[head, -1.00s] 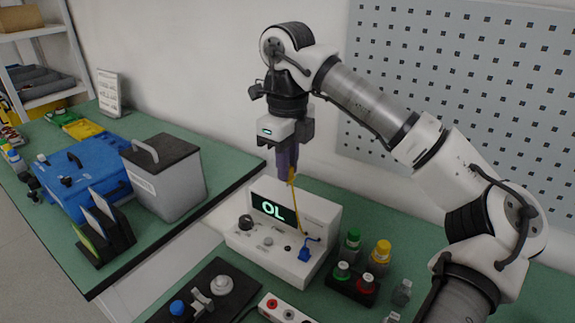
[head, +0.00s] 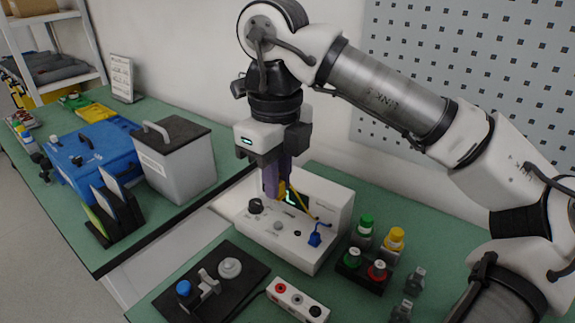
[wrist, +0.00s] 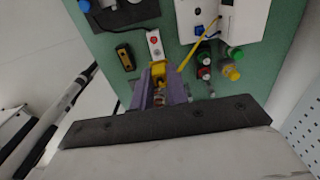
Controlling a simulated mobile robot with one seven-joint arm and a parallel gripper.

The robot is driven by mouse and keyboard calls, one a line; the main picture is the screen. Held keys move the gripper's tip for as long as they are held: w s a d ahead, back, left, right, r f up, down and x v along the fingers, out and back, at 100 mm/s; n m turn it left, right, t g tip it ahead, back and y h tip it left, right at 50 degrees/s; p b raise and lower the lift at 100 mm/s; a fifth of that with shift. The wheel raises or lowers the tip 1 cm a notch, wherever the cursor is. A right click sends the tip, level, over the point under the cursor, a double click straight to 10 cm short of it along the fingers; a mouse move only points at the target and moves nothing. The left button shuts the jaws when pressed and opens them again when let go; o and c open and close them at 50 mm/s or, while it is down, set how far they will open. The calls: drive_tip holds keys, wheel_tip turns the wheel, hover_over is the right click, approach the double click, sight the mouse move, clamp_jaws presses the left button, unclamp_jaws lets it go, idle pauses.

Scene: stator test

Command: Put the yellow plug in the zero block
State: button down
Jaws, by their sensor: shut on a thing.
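My gripper (head: 274,193) has purple fingers pointing down, shut on the yellow plug (head: 282,189). It holds the plug in the air in front of the white meter (head: 285,238), hiding most of its display. A yellow lead runs from the plug to the meter. In the wrist view the yellow plug (wrist: 158,69) sits between the fingertips (wrist: 159,86). The white block with red, grey and black sockets (head: 296,302), likely the zero block, lies on the green bench in front of the meter. It also shows in the wrist view (wrist: 154,42), just beyond the plug; its near end is hidden.
A blue plug (head: 315,239) is in the meter. A black fixture (head: 203,287) lies left of the block. Red, green and yellow-capped posts (head: 375,255) stand right of it. A grey box (head: 175,165) and blue case (head: 90,160) are on the left bench.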

drive_tip(key=s+a+b, duration=0.1)
drive_tip(key=s+a, duration=0.3)
drive_tip(key=s, duration=0.8)
drive_tip(key=shift+s, duration=0.35)
drive_tip(key=shift+w, duration=0.1)
